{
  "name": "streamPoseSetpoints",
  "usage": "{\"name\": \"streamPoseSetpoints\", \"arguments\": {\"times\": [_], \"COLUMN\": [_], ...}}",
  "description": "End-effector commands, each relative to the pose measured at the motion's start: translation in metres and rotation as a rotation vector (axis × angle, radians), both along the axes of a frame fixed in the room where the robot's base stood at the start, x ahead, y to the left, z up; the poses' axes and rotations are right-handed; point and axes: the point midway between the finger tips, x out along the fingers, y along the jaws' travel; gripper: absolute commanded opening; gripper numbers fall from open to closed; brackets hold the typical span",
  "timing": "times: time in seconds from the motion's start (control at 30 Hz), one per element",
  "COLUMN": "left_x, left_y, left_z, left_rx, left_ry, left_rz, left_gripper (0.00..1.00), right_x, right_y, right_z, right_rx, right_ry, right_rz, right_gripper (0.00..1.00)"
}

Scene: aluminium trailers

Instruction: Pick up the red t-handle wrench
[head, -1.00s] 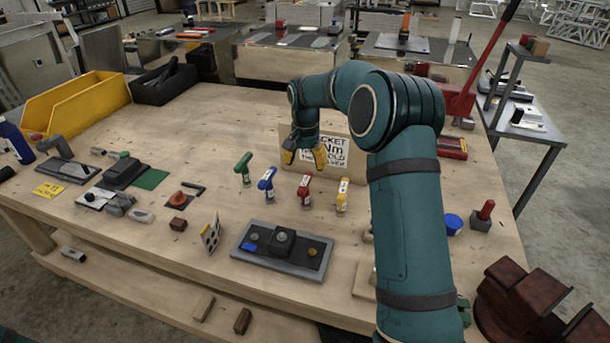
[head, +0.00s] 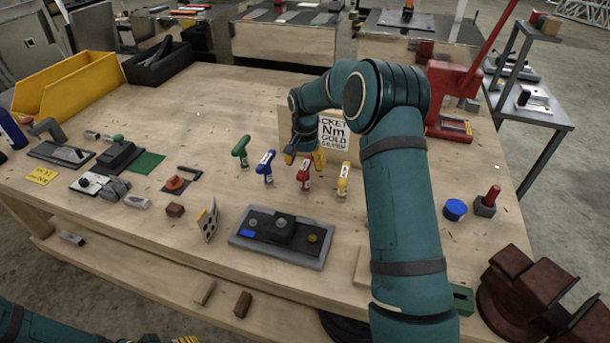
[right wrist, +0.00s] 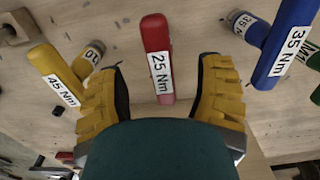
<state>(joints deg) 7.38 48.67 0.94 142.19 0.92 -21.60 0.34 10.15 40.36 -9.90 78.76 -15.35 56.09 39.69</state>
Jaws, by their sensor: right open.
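The red t-handle wrench (head: 304,177) stands upright on the wooden bench, in a row with green (head: 240,152), blue (head: 265,168) and yellow (head: 343,180) t-handles. My right gripper (head: 305,160) is just behind and above its top, open. In the right wrist view the red wrench (right wrist: 156,45), labelled 25 Nm, lies between the two spread yellow fingers (right wrist: 162,78), with gaps on both sides.
A printed sign (head: 333,133) stands behind the t-handles. A dark fixture tray (head: 245,242) lies in front of them. A yellow bin (head: 70,90) stands at the back left, a red press (head: 450,95) at the back right. The bench between bin and sign is clear.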

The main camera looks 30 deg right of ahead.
Motion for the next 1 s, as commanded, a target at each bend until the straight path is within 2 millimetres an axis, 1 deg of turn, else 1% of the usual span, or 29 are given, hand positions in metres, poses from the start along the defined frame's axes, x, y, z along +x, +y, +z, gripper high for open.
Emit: {"name": "streamPoseSetpoints", "arguments": {"times": [0.17,0.3,0.4,0.63,0.67,0.7,0.77,0.8,0.83,0.87,1.0], "left_x": [0.0,0.0,0.0,0.0,0.0,0.0,0.0,0.0,0.0,0.0,0.0], "left_y": [0.0,0.0,0.0,0.0,0.0,0.0,0.0,0.0,0.0,0.0,0.0], "left_z": [-0.001,-0.002,-0.003,-0.002,-0.002,-0.002,-0.002,-0.002,-0.002,-0.002,-0.002], "left_rx": [0.0,0.0,0.0,0.0,0.0,0.0,0.0,0.0,0.0,0.0,0.0], "left_ry": [0.0,0.0,0.0,0.0,0.0,0.0,0.0,0.0,0.0,0.0,0.0], "left_rz": [0.0,0.0,0.0,0.0,0.0,0.0,0.0,0.0,0.0,0.0,0.0], "left_gripper": [0.47,0.47,0.47,0.47,0.47,0.47,0.47,0.47,0.47,0.47,0.47], "right_x": [0.001,0.002,0.002,0.002,0.002,0.003,0.003,0.003,0.003,0.003,0.003], "right_y": [-0.001,-0.001,-0.002,-0.002,-0.002,-0.002,-0.002,-0.002,-0.002,-0.002,-0.002], "right_z": [-0.019,-0.04,-0.049,-0.051,-0.051,-0.05,-0.05,-0.05,-0.05,-0.05,-0.05], "right_rx": [0.0,0.0,0.0,0.0,0.0,0.0,-0.001,-0.001,0.0,-0.001,-0.001], "right_ry": [0.004,0.004,0.001,0.0,0.0,0.0,0.001,0.001,0.0,0.001,-0.001], "right_rz": [0.0,0.001,0.0,0.0,0.0,0.0,0.0,0.0,0.0,0.0,0.0], "right_gripper": [0.66,0.66,0.66,0.66,0.61,0.47,0.26,0.12,0.01,0.0,0.0]}}
